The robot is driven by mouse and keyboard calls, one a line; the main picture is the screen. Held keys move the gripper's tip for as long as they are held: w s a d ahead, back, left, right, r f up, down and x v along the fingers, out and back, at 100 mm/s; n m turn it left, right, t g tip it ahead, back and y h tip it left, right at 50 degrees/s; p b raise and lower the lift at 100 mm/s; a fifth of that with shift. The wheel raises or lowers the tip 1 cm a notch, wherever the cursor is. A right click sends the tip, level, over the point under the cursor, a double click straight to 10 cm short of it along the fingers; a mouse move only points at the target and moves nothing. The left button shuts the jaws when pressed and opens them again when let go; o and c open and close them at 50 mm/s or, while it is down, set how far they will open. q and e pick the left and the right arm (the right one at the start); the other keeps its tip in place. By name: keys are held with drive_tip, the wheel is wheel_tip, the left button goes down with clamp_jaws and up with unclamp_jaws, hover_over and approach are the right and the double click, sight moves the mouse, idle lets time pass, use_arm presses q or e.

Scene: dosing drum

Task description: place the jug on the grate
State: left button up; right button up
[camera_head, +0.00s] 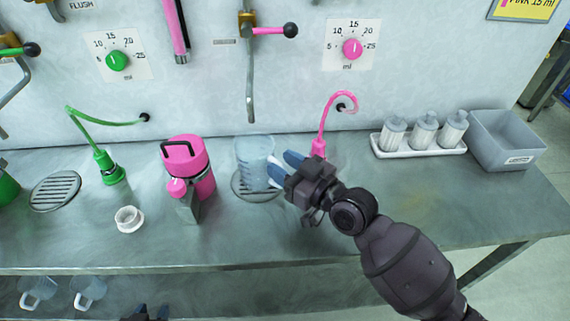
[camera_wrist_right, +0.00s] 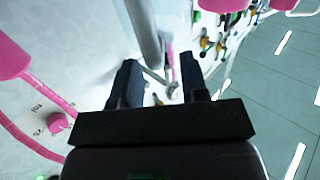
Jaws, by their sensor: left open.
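The clear bluish jug (camera_head: 254,160) is upright over the round grate (camera_head: 247,197), under the middle tap, in the head view. It appears to stand on the grate; it covers most of it, and its base contact is hard to see. My right gripper (camera_head: 284,167) is at the jug's right side, its two fingertips apart and next to the jug wall. The jug's handle cannot be made out there. In the right wrist view the fingers (camera_wrist_right: 158,85) are apart with no clear object gripped. My left gripper (camera_head: 151,313) is open at the bottom edge, away from the jug.
A pink canister (camera_head: 186,160) stands left of the jug, with a white cup (camera_head: 129,219) further left. The middle tap's spout (camera_head: 250,95) hangs above the jug. A pink hose nozzle (camera_head: 319,146) is behind my right gripper. White bottles (camera_head: 424,130) and a grey bin (camera_head: 508,140) stand right.

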drive_tip(key=shift+s+f, duration=0.1)
drive_tip(key=shift+f, duration=0.65)
drive_tip(key=shift+a+r+p, duration=0.1)
drive_tip(key=shift+r+p, duration=0.2)
drive_tip(key=shift+r, duration=0.15)
drive_tip(key=shift+s+d+r, duration=0.1)
drive_tip(key=shift+d, duration=0.15)
drive_tip(key=v, duration=1.1)
drive_tip(key=shift+d+r, duration=0.15)
drive_tip(key=shift+r, duration=0.35)
drive_tip(key=shift+s, duration=0.1)
